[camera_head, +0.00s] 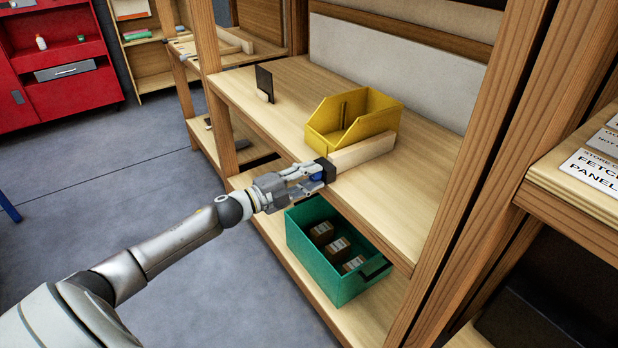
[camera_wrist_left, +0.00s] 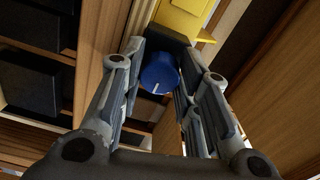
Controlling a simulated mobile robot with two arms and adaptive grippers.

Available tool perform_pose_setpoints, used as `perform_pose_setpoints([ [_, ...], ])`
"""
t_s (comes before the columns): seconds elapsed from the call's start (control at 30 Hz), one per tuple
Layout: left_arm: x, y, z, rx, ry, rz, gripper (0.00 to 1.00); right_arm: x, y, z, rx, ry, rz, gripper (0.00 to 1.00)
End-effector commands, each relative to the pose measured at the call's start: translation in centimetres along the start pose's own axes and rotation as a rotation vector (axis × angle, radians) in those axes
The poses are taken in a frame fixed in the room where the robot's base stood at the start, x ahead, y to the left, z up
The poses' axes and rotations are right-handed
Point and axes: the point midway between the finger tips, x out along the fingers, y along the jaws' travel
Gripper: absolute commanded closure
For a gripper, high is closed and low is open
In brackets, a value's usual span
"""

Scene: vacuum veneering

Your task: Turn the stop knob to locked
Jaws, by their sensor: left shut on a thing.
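The blue stop knob (camera_wrist_left: 158,75) with a white pointer line sits between the fingers of my left gripper (camera_wrist_left: 160,95) in the left wrist view. In the head view the knob (camera_head: 317,177) shows as a small blue patch between the fingers of my left gripper (camera_head: 312,178). It is mounted on a black block (camera_head: 327,168) at the end of a pale wooden bar (camera_head: 362,152) on the shelf. The left gripper is shut on the knob. No locked mark is readable. The right gripper is not in view.
A yellow bin (camera_head: 352,118) stands on the shelf (camera_head: 405,185) behind the bar. A green crate (camera_head: 325,262) with several small boxes is on the lower shelf. A wooden post (camera_head: 480,140) stands to the right. The floor (camera_head: 130,190) at left is clear.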

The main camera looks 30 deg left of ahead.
Motion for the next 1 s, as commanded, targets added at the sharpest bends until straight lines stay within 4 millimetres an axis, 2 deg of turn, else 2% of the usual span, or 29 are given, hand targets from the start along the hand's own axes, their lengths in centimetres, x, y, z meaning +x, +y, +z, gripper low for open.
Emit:
perform_pose_setpoints([
  [0.4, -0.03, 0.06, 0.03, 0.007, -0.001, 0.002, 0.93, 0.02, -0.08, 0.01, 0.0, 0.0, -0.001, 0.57],
  [0.43, -0.03, 0.06, 0.03, 0.006, -0.001, 0.002, 0.67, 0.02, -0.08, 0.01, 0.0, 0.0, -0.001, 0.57],
  [0.6, -0.02, 0.05, 0.03, 0.006, -0.001, 0.001, 0.47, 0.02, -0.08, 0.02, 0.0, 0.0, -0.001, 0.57],
  [1.0, -0.42, 0.14, 0.03, 0.004, -0.001, 0.003, 0.47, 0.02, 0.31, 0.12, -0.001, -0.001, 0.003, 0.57],
])
